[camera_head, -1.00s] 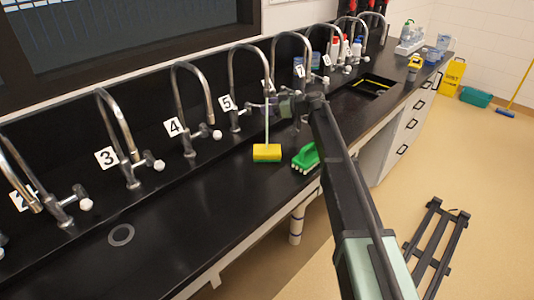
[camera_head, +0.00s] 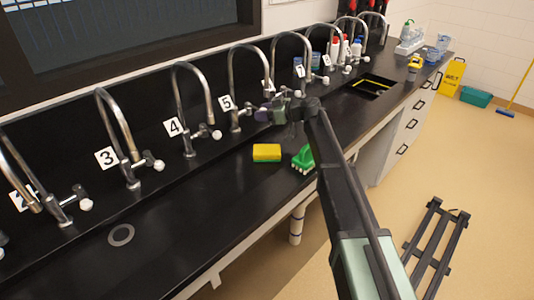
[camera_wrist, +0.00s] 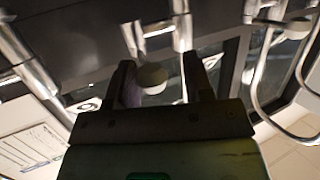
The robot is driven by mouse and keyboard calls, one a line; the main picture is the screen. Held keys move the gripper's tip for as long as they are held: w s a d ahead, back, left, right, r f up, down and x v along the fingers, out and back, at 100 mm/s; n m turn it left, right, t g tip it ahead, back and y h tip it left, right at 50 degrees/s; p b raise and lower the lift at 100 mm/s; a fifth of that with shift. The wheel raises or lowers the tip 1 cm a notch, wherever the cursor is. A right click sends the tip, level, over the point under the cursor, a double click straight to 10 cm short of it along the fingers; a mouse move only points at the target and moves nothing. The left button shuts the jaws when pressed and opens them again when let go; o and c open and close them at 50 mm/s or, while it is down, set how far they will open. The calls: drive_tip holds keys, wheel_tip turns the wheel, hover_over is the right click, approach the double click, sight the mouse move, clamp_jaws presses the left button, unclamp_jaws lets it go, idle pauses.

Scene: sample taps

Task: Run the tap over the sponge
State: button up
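The yellow sponge with a green underside (camera_head: 267,152) lies on the black counter below the spout of tap 5 (camera_head: 234,88). No water stream shows between spout and sponge. My gripper (camera_head: 268,110) is at the handle side of tap 5, above and behind the sponge; it hides the tap's knob in the head view. In the wrist view my gripper's two dark fingers (camera_wrist: 164,82) are apart. A pale round knob (camera_wrist: 152,77) shows between them, nearer the left finger, with a gap on the right. I cannot tell whether a finger touches it.
A green brush (camera_head: 303,159) lies right of the sponge, near my arm. More taps line the counter, such as tap 4 (camera_head: 180,105) and tap 3 (camera_head: 112,135). A sink opening (camera_head: 372,87) is farther back. The counter left of the sponge is clear.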

drive_tip(key=shift+w+d, duration=0.1)
drive_tip(key=shift+w, duration=0.2)
drive_tip(key=p+v, duration=0.1)
drive_tip(key=v, duration=0.6)
drive_tip(key=shift+p, duration=0.4)
